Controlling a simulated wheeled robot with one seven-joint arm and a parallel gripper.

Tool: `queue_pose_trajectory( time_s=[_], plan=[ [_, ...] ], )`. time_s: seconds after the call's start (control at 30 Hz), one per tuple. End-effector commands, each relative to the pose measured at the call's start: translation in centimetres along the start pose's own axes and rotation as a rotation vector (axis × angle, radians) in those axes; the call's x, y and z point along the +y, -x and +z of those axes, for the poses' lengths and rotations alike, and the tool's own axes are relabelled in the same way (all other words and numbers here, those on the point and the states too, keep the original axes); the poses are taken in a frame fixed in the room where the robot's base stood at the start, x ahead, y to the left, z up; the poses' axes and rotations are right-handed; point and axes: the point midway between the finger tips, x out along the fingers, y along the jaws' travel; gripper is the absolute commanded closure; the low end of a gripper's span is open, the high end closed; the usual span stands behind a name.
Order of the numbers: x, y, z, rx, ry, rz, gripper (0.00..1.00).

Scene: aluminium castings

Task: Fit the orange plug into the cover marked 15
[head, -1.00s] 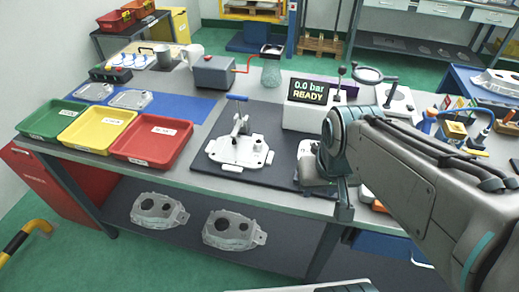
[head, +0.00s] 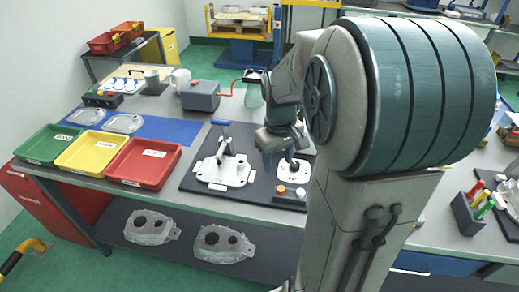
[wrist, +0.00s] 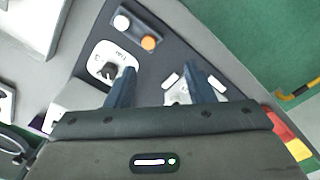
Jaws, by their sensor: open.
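The orange plug (head: 300,192) stands beside a white plug (head: 281,189) near the front edge of the dark mat. Both also show at the top of the wrist view, orange (wrist: 149,43) and white (wrist: 122,23). Behind them lies a small pale cover (head: 293,170) with a dark post on it; it also shows in the wrist view (wrist: 100,60), its marking too small to read. A larger white cover (head: 210,172) with a blue-handled clamp is to the left. I cannot tell which is marked 15. My gripper (head: 279,160) is open and empty above the mat, behind the plugs.
Green, yellow and red trays (head: 142,165) stand at the table's left front. Two castings lie on a blue mat (head: 160,130), and two more (head: 222,242) on the shelf below. A grey box (head: 199,96) stands behind. My arm hides much of the right side.

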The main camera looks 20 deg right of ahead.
Motion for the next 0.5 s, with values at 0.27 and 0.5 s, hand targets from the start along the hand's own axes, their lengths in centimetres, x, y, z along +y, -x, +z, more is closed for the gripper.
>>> queue_pose_trajectory(
  time_s=[0.27,0.5],
  plan=[
    [2.2,-1.3,-0.8,-0.021,0.026,-0.034,0.52],
    [2.1,-6.0,-0.7,-0.022,0.026,-0.036,0.52]
  ],
)
